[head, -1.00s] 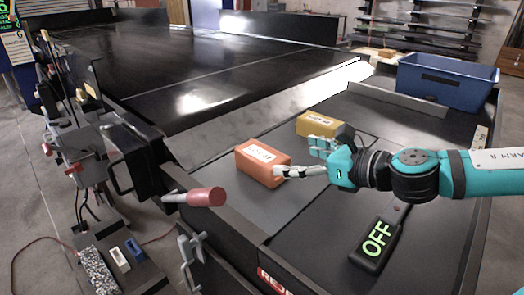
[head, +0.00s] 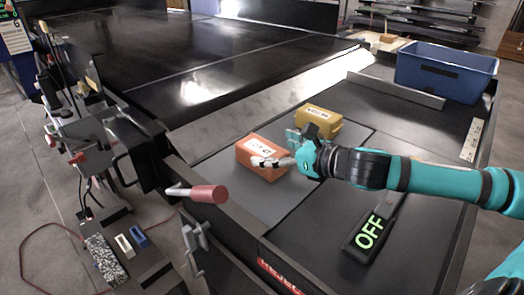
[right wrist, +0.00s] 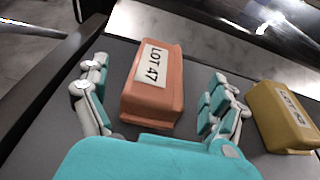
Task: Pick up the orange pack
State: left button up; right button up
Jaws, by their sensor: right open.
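The orange pack (head: 263,158), with a white label, lies on the dark table surface in the middle of the head view. In the right wrist view the orange pack (right wrist: 155,88) shows a label reading LOT 47 and lies between and ahead of my open fingers. My right gripper (head: 279,153) is open at the right side of the pack and covers part of it in the head view. In the right wrist view my right gripper (right wrist: 160,105) has one finger on each side of the pack, with gaps visible. My left gripper is not in view.
A yellow pack (head: 318,122) lies behind my right gripper; it also shows in the right wrist view (right wrist: 284,117). A blue bin (head: 446,77) stands at the back right. A dark device reading OFF (head: 372,229) lies in front. A red-ended handle (head: 207,194) juts out at the left.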

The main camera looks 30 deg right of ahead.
aim_at(263, 147)
jog(key=p+x, duration=0.1)
jog(key=x, duration=0.1)
jog(key=shift+w+a+p, duration=0.1)
jog(key=shift+w+p, duration=0.2)
jog(key=shift+w, duration=0.1)
jog(key=shift+w+a+f, duration=0.2)
jog(key=shift+w+f, duration=0.1)
jog(key=shift+w, duration=0.1)
jog(key=shift+s, duration=0.1)
jog(key=shift+c, duration=0.3)
jog(key=c, duration=1.4)
jog(key=shift+r, duration=0.1)
jog(key=shift+c, duration=0.7)
